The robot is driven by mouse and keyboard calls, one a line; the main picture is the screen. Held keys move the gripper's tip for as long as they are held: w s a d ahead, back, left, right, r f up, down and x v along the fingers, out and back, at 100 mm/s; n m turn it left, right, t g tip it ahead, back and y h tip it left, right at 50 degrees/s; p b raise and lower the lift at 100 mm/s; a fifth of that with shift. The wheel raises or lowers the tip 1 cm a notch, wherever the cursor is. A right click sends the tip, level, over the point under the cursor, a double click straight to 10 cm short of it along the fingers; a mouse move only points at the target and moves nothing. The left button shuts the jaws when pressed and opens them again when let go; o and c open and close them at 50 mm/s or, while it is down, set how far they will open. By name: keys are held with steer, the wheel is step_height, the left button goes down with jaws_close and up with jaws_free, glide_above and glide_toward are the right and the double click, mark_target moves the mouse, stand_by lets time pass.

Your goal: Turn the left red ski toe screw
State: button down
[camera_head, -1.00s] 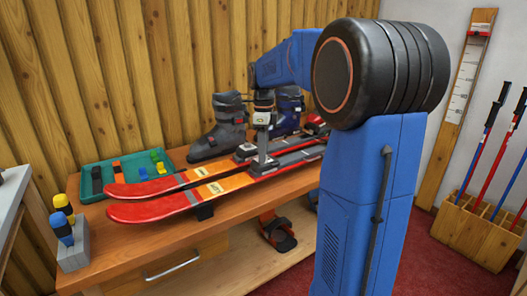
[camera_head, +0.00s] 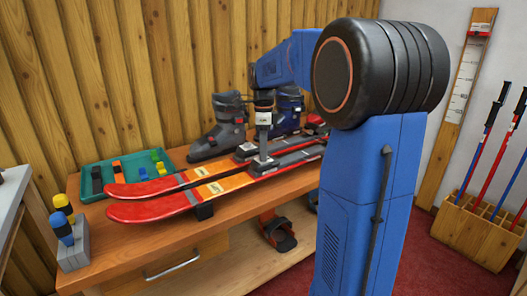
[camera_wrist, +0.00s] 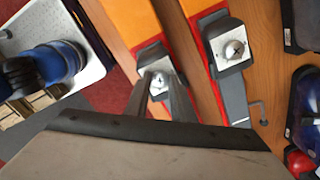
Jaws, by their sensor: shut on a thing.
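Two red and orange skis lie side by side on the bench. The front ski (camera_head: 165,206) in the head view is the left ski (camera_wrist: 136,22) in the wrist view. Its dark toe piece carries a silver toe screw (camera_wrist: 158,79). My gripper (camera_head: 262,158) points down at this toe piece. In the wrist view its two fingers are shut on the screw, one each side. The other ski's toe piece and screw (camera_wrist: 232,49) stand free to the right. In the head view the fingers hide the held screw.
Grey (camera_head: 222,130) and blue (camera_head: 289,110) boots stand behind the skis. A green tray (camera_head: 130,177) with small coloured pieces lies at the back left. A grey block (camera_head: 76,252) with yellow and blue tools stands at the front left. A small L-shaped metal piece (camera_wrist: 259,111) lies right of the skis.

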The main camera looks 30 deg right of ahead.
steer(key=n, duration=2.2)
steer(key=shift+n, duration=0.3)
stand_by(0.3)
steer(key=c, duration=1.5)
jaws_free()
step_height(320, 180, up, 18)
steer(key=shift+f, duration=0.25)
